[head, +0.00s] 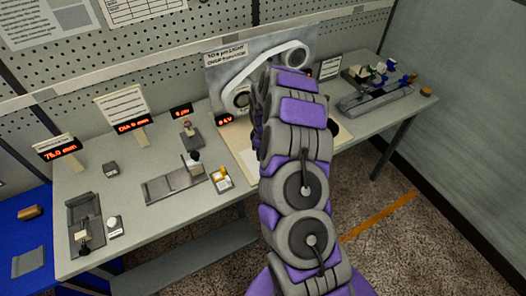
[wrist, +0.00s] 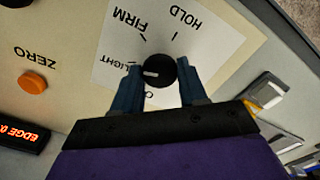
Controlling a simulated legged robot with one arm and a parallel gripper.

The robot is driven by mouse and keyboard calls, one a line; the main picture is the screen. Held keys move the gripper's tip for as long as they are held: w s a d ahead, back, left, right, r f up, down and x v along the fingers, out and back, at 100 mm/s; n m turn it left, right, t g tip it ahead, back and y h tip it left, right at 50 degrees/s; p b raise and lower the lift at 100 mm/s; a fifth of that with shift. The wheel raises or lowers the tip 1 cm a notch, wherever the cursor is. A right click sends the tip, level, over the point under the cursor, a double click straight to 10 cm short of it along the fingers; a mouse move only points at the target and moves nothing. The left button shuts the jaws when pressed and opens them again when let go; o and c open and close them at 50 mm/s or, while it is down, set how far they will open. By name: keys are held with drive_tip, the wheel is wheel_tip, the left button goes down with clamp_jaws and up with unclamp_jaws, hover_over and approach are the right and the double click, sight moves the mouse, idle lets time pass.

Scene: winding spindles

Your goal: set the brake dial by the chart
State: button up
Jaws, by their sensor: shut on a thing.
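The brake dial (wrist: 160,71) is a round black knob with a white pointer mark, on a pale panel lettered upside down in the wrist view. Its mark points left, toward the word LIGHT (wrist: 129,70). FIRM and HOLD stand farther round; a fourth label is partly hidden by a finger. My gripper (wrist: 160,80) has its two blue fingers on either side of the dial, shut on it. In the head view my arm hides the dial and the gripper.
An orange ZERO button (wrist: 33,84) and a red-lit display (wrist: 22,133) are near the dial. On the bench, a small display (head: 181,110) seems to read 6 µm. Several fixtures stand left; a grey rail fixture (head: 376,95) is at right.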

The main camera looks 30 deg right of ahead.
drive_tip(key=shift+r+n, duration=0.1)
drive_tip(key=shift+n, duration=1.1)
drive_tip(key=shift+w, duration=0.1)
drive_tip(key=o, duration=1)
drive_tip(key=shift+d, duration=0.1)
drive_tip(key=shift+o, duration=0.2)
wheel_tip(320, 180, up, 17)
drive_tip(key=p, duration=0.1)
drive_tip(key=shift+p, duration=0.35)
drive_tip(key=shift+r, duration=0.1)
